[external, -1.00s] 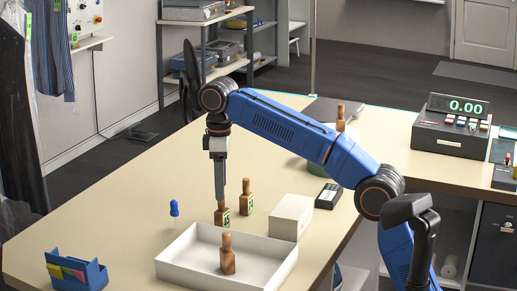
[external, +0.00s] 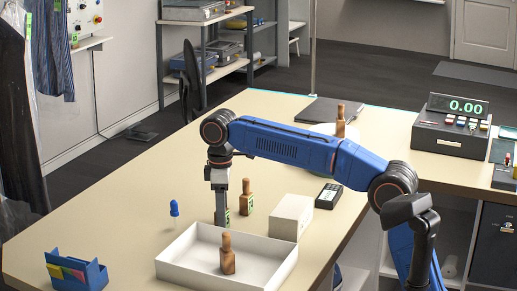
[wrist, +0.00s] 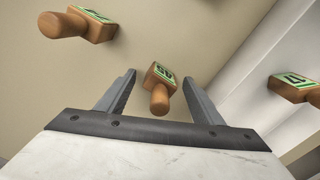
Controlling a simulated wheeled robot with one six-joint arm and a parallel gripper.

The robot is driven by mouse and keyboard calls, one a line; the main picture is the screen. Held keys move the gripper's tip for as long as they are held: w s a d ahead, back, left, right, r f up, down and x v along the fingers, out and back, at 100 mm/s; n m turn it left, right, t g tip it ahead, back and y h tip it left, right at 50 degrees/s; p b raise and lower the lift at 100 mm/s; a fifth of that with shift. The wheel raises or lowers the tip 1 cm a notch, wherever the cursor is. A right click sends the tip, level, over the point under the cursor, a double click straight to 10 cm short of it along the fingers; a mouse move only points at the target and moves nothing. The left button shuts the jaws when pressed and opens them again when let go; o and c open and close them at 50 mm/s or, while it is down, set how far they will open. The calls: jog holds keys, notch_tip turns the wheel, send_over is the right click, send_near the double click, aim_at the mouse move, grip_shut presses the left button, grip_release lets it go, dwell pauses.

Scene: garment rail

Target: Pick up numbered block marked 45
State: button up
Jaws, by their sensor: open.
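The numbered block (wrist: 160,86) is wooden with a knob handle and a green-and-white label. The label is upside down in the wrist view and seems to read 45. It stands on the counter beside the white tray. My gripper (wrist: 158,77) is open, with a finger on either side of the block and a gap on both sides. In the external view my gripper (external: 221,221) points down at the counter and mostly hides this block. A second block (external: 246,197) stands close behind to the right; it is at upper left in the wrist view (wrist: 82,22).
A third block (external: 228,258) stands in the white tray (external: 178,271). A white box (external: 291,217), a card terminal (external: 328,195) and another block (external: 340,122) are to the right. A blue pin-like object (external: 174,209) and blue card holder (external: 77,272) are left.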

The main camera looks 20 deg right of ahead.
jog(key=shift+f, duration=0.95)
jog(key=c, duration=1.3)
